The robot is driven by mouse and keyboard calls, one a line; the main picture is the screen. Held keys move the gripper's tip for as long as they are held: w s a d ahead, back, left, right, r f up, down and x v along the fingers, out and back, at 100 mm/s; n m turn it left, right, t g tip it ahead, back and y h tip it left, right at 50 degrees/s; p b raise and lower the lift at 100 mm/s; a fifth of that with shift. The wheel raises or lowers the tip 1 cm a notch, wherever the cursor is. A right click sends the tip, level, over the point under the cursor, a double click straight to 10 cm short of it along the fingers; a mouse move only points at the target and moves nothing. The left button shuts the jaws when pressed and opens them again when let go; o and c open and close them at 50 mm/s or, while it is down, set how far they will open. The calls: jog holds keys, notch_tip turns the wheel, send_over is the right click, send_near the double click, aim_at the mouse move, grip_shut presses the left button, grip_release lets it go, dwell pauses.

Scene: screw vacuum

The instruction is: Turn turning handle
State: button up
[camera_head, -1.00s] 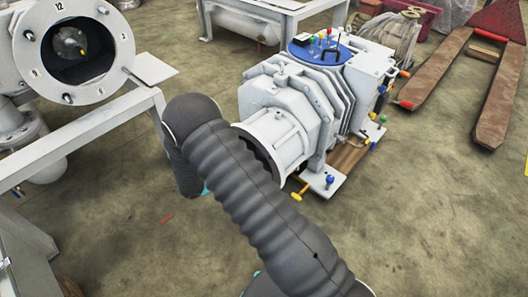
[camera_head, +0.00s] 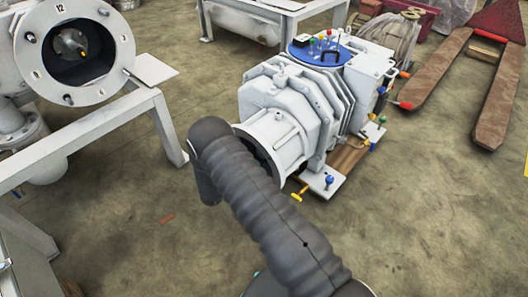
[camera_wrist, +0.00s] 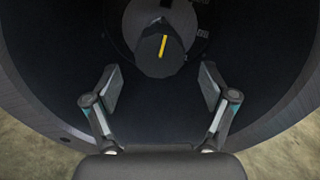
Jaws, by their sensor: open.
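In the wrist view, a yellow handle (camera_wrist: 163,45) sits on a dark grey round knob (camera_wrist: 153,60) deep inside a wide dark round opening (camera_wrist: 60,100). It stands nearly upright, tilted slightly to the right. My gripper (camera_wrist: 160,76) is open and empty, with its two fingers spread left and right below the knob. The fingers appear inside the opening's outline and apart from the handle. In the head view, my arm covers part of the front opening of the white pump (camera_head: 290,100), and my gripper cannot be made out.
A white flange (camera_head: 122,50) on a frame (camera_head: 90,122) stands at the left, with a small yellow-tipped part inside. A blue round plate (camera_head: 318,50) with coloured knobs tops the pump. A red-and-brown pallet jack (camera_head: 440,75) lies at the right.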

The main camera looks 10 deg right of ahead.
aim_at(261, 154)
jog(key=shift+x, duration=2.55)
jog(key=c, duration=1.2)
